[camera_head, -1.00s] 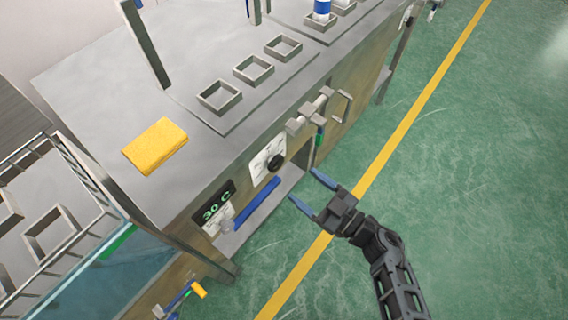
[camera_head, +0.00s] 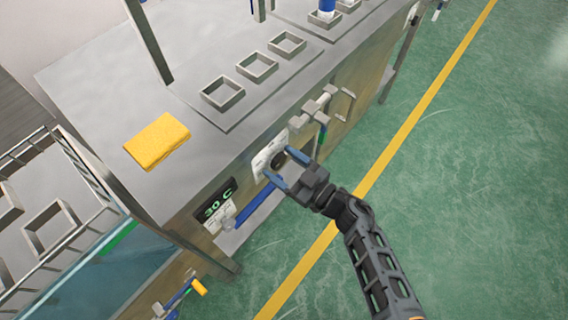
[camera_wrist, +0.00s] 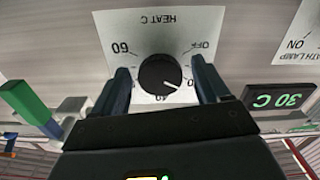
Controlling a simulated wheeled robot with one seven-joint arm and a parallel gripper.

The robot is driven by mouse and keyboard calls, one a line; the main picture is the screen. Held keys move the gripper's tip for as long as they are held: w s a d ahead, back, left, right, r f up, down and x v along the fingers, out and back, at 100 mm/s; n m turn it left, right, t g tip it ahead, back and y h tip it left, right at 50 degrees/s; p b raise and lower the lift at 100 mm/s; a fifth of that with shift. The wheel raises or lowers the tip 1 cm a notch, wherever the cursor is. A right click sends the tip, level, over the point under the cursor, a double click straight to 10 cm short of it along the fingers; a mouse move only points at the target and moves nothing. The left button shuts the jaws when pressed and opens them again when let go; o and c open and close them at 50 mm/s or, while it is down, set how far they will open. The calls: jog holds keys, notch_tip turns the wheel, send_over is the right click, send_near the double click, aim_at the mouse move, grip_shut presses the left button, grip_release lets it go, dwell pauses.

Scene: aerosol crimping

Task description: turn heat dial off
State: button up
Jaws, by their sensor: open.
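The black round heat dial (camera_wrist: 159,74) sits on a white scale plate (camera_wrist: 150,28) marked HEAT C, seen upside down in the wrist view. Its white pointer mark aims to the lower right, near the partly hidden numbers beside 40. OFF stands at the upper right of the scale and 60 at the left. My gripper (camera_head: 279,163) is open, with one blue finger on each side of the dial. A small gap shows between the fingers and the dial in the wrist view. In the head view the dial (camera_head: 278,158) is partly hidden by the fingers.
A display (camera_head: 214,204) reading 30 C is beside the dial on the bench front. A blue bar (camera_head: 255,205) lies below the dial, and metal fittings (camera_head: 315,104) stick out farther along the front. A yellow sponge (camera_head: 157,141) lies on the bench top. The green floor is clear.

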jog(key=c, duration=1)
jog(key=shift+c, duration=0.2)
jog(key=shift+n, duration=0.3)
jog(key=n+b, duration=0.1)
jog(key=n, duration=0.4)
jog(key=n+b, duration=0.2)
jog(key=n, duration=0.4)
jog(key=shift+n, duration=0.3)
jog(key=o, duration=1)
jog(key=shift+w+r, duration=0.1)
